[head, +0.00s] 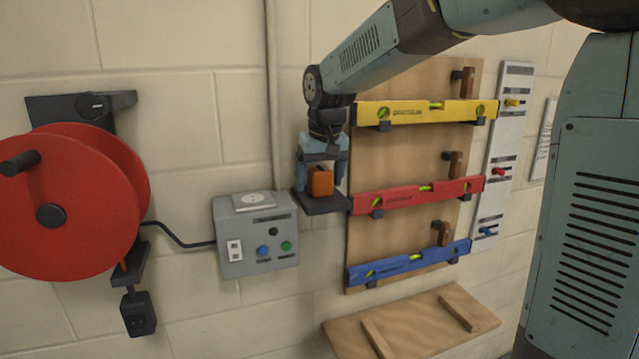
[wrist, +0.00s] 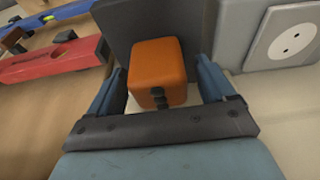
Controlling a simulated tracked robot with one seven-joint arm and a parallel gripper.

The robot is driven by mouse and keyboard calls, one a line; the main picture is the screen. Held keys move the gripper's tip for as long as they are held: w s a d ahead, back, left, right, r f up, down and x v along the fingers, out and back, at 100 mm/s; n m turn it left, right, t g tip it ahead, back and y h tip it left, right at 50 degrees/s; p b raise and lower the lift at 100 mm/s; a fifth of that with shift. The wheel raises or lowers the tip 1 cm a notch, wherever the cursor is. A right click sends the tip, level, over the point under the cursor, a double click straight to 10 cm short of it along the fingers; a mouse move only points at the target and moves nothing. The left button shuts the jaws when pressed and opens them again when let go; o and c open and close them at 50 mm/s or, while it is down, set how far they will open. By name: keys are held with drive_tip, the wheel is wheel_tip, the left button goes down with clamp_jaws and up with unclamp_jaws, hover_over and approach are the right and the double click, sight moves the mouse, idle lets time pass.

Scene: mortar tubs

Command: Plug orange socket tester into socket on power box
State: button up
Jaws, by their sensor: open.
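The orange socket tester (head: 320,181) rests on a small dark shelf (head: 322,204) on the wall, right of the power box. My gripper (head: 321,180) is above the shelf, with its fingers on either side of the tester. In the wrist view the tester (wrist: 158,72) sits between the two open blue fingers (wrist: 165,88), with a visible gap on each side. The grey power box (head: 256,243) is on the wall to the left. Its round socket (head: 252,199) is in a pale plate on the top face, and the socket plate also shows at upper right in the wrist view (wrist: 290,44).
A red cable reel (head: 75,205) hangs left of the box, with a black cable running to it. Yellow (head: 425,112), red (head: 420,194) and blue (head: 408,263) levels hang on a wooden board close to the right of my gripper.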

sight(320, 168)
drive_tip(key=shift+c, duration=0.2)
drive_tip(key=c, duration=0.9)
drive_tip(key=shift+c, duration=0.2)
drive_tip(key=shift+r, duration=0.55)
drive_tip(key=v, duration=0.2)
drive_tip(key=shift+w+r, duration=0.15)
drive_tip(key=shift+r, duration=0.2)
drive_tip(key=s+d+r, duration=0.5)
drive_tip(key=s+r, duration=0.4)
drive_tip(key=s, duration=0.3)
drive_tip(key=shift+s, duration=0.4)
